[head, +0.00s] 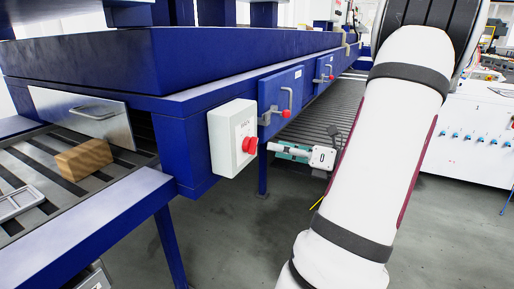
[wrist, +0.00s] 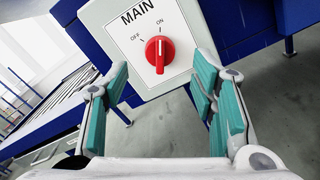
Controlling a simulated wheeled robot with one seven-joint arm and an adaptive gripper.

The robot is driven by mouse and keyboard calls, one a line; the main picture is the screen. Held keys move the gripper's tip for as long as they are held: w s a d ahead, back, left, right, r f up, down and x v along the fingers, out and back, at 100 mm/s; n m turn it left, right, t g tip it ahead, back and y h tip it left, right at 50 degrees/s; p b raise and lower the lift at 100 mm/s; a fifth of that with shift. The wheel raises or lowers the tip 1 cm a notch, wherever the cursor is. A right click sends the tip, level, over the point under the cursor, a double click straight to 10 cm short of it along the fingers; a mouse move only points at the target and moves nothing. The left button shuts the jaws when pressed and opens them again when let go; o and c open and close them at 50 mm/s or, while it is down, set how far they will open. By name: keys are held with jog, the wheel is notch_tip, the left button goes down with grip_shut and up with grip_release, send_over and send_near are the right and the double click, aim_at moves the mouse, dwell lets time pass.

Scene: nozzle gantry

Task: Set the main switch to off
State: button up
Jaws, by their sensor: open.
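The main switch is a red rotary knob (wrist: 159,53) on a pale grey box (wrist: 177,85) labelled MAIN, with OFF at upper left and ON above. The knob's white mark points up toward ON. In the head view the red knob (head: 250,145) sits on the front of the box (head: 222,150), fixed to the blue gantry. My gripper (wrist: 162,76) is open and empty, its teal-padded fingers on either side of the knob in the picture, apart from it. In the head view my gripper (head: 272,149) is just right of the knob, pointing at it.
The blue gantry frame (head: 110,60) runs along the left and back. Blue panels with red-tipped handles (head: 286,114) are right of the box. A tan block (head: 84,159) lies on the slatted bed at left. The floor (head: 235,245) below is clear.

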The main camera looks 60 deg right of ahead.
aim_at(251, 145)
jog(key=w+b, duration=0.1)
jog(key=w, duration=0.6)
jog(key=shift+a, duration=0.25)
jog(key=c, duration=1.1)
